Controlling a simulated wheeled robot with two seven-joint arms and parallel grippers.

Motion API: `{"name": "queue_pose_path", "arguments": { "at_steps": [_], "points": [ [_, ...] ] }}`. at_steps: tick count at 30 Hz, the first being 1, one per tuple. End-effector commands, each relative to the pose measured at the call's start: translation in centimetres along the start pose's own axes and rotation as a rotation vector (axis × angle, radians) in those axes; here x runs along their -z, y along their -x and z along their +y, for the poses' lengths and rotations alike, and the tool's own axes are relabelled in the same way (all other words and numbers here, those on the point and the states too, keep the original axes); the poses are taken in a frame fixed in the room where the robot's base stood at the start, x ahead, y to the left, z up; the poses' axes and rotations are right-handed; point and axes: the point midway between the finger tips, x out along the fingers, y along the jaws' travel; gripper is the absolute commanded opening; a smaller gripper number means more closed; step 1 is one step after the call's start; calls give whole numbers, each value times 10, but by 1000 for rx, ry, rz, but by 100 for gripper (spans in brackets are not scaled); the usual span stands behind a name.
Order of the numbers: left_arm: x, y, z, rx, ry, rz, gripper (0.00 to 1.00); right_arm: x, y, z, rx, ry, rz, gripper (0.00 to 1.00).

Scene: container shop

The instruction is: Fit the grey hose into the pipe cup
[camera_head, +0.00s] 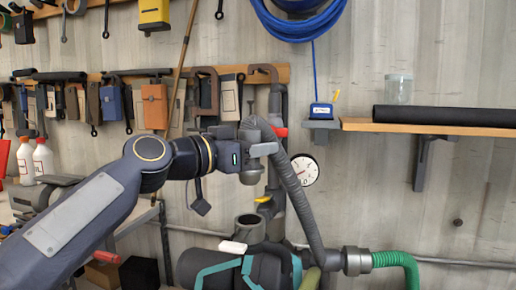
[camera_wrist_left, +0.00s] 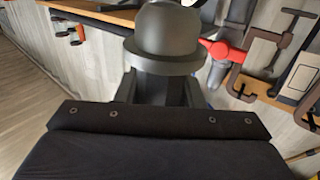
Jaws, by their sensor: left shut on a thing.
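The grey hose (camera_head: 293,185) arches up from the machine at the bottom to my left gripper (camera_head: 262,151). The gripper is shut on the hose near its wider end fitting (camera_head: 251,173), which points down. The pipe cup (camera_head: 249,226) is a grey upright cylinder with an open top. It stands below the hose end, with a clear gap between them. In the left wrist view, the grey hose end (camera_wrist_left: 166,38) sits just beyond the fingers (camera_wrist_left: 165,88). The pipe cup cannot be made out there. My right gripper is not in view.
A grey vertical pipe with a red handle (camera_head: 281,132) and a round gauge (camera_head: 305,170) are close behind the hose. A green hose (camera_head: 400,262) leaves the machine at lower right. A wooden shelf (camera_head: 440,129) holds a black roll. Tools hang on the wall at left.

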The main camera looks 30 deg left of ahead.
Motion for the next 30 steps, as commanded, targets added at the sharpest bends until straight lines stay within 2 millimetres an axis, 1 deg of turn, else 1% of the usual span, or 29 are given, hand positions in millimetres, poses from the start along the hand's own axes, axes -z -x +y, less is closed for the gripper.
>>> {"name": "queue_pose_path", "arguments": {
  "at_steps": [8,20,21,25,30],
  "points": [
    [-15,0,0,0,2,1,6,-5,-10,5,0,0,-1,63],
    [-55,0,0,-1,1,0,6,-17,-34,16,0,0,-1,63],
    [-60,0,0,-1,0,1,6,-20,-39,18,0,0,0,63],
    [-67,0,0,0,0,1,6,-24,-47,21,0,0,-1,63],
    [-70,0,0,0,0,0,6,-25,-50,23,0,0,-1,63]
  ]
}}
